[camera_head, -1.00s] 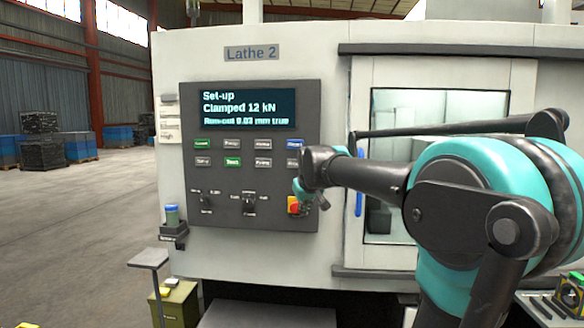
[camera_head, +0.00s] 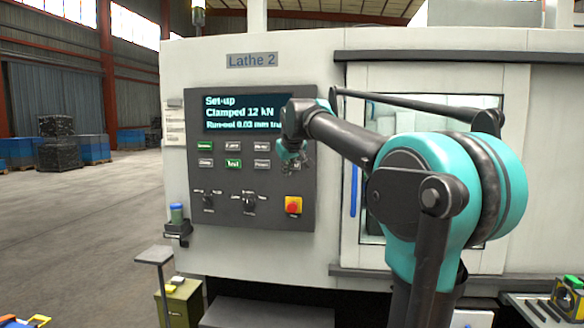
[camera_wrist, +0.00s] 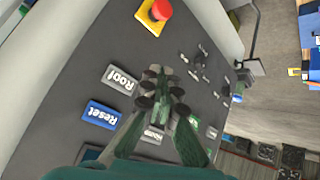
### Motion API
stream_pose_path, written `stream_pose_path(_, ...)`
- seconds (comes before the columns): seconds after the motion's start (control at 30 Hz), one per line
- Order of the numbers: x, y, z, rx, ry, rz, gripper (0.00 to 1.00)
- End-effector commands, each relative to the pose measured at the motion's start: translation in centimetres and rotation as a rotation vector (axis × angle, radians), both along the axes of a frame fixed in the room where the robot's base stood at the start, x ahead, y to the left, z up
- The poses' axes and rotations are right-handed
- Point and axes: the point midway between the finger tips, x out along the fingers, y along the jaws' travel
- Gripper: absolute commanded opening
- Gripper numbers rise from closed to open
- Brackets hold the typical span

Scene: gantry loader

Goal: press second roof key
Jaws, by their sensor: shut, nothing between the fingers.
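A grey key labelled Roof (camera_wrist: 121,78) is on the dark control panel (camera_wrist: 75,75) in the wrist view. In the head view, my gripper (camera_head: 300,163) largely covers the right end of the lower key row, where part of a grey key shows. My gripper also shows in the wrist view (camera_wrist: 160,88). Its fingers are together and empty, beside the Roof key and apart from it in the picture. I cannot tell the gap between the fingertips and the panel. Only one key with a readable Roof label is in view.
A blue Reset key (camera_wrist: 102,115) sits beside the Roof key. A red emergency stop (camera_head: 293,205) on a yellow base is below the key rows. The screen (camera_head: 240,114) reads Set-up, Clamped 12 kN. A window door with a blue handle (camera_head: 354,190) is to the right.

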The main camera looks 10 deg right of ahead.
Motion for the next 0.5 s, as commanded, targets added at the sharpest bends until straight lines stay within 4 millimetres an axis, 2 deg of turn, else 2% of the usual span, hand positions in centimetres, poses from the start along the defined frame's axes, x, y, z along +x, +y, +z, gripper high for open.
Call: stream_pose_path(0.5, 5.9, -1.9, 0.0, 0.001, 0.0, -0.001, 0.0)
